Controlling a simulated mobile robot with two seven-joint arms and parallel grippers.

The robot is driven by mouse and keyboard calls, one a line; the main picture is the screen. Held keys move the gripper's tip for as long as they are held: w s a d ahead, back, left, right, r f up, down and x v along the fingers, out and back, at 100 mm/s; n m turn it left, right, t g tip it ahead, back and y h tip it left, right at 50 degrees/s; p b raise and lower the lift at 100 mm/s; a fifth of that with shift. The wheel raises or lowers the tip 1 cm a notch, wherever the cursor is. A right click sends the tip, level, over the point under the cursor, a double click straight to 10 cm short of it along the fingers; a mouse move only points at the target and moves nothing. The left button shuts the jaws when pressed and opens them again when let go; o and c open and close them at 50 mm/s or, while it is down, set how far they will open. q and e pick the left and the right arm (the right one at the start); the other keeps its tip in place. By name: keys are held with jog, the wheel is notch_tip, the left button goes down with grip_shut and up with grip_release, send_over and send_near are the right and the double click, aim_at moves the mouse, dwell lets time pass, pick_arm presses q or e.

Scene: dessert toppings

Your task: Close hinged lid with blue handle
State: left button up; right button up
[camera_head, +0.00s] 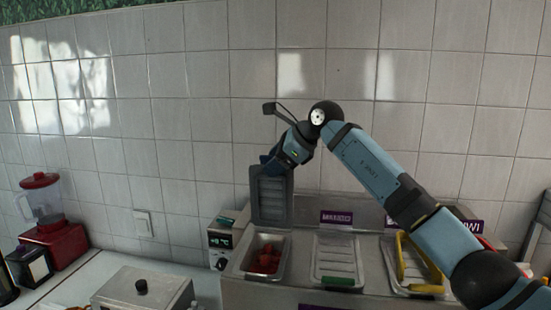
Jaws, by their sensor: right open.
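The hinged lid (271,203) is a grey ribbed panel. It stands raised, nearly upright, at the back of the left compartment (242,262), which is open and holds red fruit pieces (265,260). My right gripper (272,165) is at the lid's top edge, its fingers pointing down and left. It is open. A dark blue patch shows at the lid's top beside the fingers; I cannot tell how much of it is the handle. Whether the fingers touch the lid is unclear. My left gripper is not in view.
To the right are a closed lid with a green handle (338,282) and one with a yellow handle (405,262), partly behind my right arm. A control box (220,241) stands left of the open compartment. A red blender (48,225) is far left. A tiled wall (180,130) is close behind.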

grip_shut()
pick_arm(q)
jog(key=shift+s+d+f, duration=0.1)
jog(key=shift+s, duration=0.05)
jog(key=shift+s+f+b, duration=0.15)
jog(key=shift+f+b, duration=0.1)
jog(key=shift+b, duration=0.1)
pick_arm(e)
jog(key=shift+s, duration=0.2)
